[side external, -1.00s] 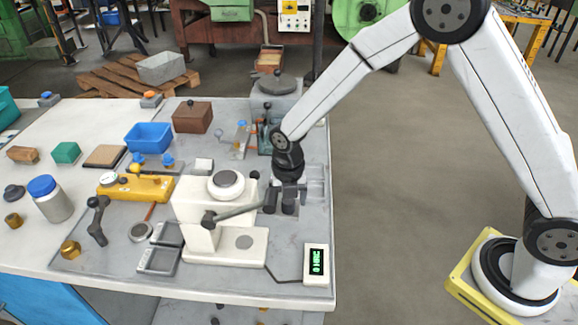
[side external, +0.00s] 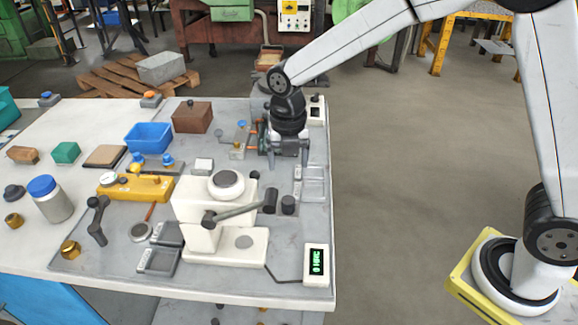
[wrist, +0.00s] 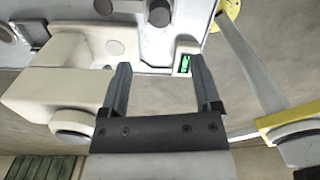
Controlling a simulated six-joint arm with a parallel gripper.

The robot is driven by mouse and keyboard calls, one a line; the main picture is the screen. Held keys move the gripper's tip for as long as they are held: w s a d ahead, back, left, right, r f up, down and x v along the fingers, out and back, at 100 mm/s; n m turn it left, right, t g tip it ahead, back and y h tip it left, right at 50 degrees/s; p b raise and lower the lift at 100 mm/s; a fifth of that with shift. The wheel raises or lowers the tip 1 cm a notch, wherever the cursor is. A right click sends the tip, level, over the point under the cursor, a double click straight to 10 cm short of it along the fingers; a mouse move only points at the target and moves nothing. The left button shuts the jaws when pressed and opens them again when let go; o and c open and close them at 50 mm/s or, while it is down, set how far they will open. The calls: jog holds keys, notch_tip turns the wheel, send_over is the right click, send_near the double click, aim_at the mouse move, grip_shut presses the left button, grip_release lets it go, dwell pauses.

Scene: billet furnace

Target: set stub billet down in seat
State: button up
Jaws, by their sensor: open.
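A short dark cylinder (side external: 288,205), which looks like the stub billet, stands upright on the grey bench mat, just right of the white press-like tester's lever knob. A dark cylinder (wrist: 160,12), apparently the same one, shows at the top of the wrist view, beyond the fingertips. I cannot make out the seat; whatever is under the cylinder is hidden or too small to tell. My gripper (side external: 288,157) is open and empty, pointing down behind and above the cylinder. In the wrist view its two fingers (wrist: 160,65) are spread with nothing between them.
The white tester (side external: 222,220) with its lever stands left of the cylinder. A green-lit readout (side external: 316,262) is at the bench's front right. A pale rectangular frame (side external: 315,184) lies near the right edge. A blue bin (side external: 149,137) and brown box (side external: 192,117) are farther left.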

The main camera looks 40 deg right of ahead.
jog(key=shift+d, duration=0.1)
dwell(0.6)
jog(key=s+d+f+m+t, duration=0.1)
jog(key=s+d+m, duration=0.4)
jog(key=m, duration=0.9)
jog(key=s+d+f+m+t, duration=0.1)
jog(key=s+d+m, duration=0.5)
jog(key=m, duration=0.9)
jog(key=s+f, duration=0.1)
jog(key=s, duration=0.2)
jog(key=shift+s+t, duration=0.3)
